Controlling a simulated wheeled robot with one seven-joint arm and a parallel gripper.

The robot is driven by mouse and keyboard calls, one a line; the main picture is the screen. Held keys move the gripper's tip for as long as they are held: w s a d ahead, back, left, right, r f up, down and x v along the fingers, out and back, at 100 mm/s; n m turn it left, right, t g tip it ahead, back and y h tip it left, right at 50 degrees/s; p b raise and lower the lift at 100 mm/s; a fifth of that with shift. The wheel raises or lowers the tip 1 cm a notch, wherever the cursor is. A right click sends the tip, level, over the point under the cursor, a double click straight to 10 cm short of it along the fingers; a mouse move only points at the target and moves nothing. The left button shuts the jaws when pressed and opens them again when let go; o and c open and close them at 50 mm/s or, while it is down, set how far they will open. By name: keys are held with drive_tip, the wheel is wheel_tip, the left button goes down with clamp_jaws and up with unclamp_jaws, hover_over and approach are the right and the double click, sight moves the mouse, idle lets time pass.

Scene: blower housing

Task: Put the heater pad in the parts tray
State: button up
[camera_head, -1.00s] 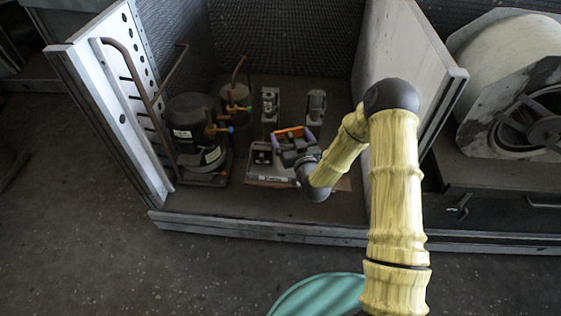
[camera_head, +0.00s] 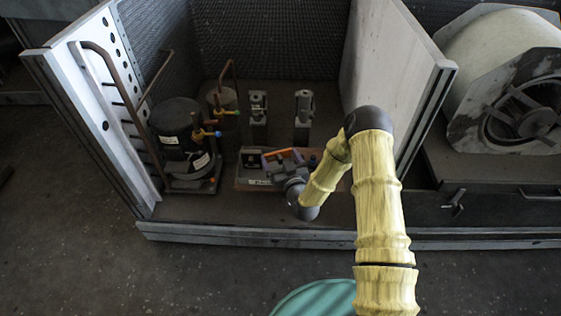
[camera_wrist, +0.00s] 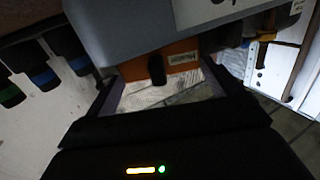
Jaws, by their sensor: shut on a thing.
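The orange heater pad (camera_wrist: 182,58), with a small printed label, shows between the fingers of my gripper (camera_wrist: 168,88) in the wrist view. My gripper is shut on it. In the head view, a sliver of the orange pad (camera_head: 271,156) shows at my gripper (camera_head: 278,158), beside a purple finger. My gripper is low over the right part of a low tray-like box (camera_head: 245,184) with a pale label, which looks like the parts tray. My gripper and wrist hide much of that box. I cannot tell whether the pad touches it.
A black compressor (camera_head: 176,130) with copper pipes stands left of the box. Two small metal fittings (camera_head: 258,108) (camera_head: 303,108) stand behind it. Upright panels bound the housing at left (camera_head: 95,100) and right (camera_head: 385,60). A large blower drum (camera_head: 490,55) sits outside at right.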

drive_tip(key=shift+f, duration=0.3)
drive_tip(key=shift+w+f+b, duration=0.1)
drive_tip(key=shift+f+b, duration=0.25)
drive_tip(key=shift+b, duration=0.05)
drive_tip(key=o, duration=0.9)
drive_tip(key=shift+r, duration=0.1)
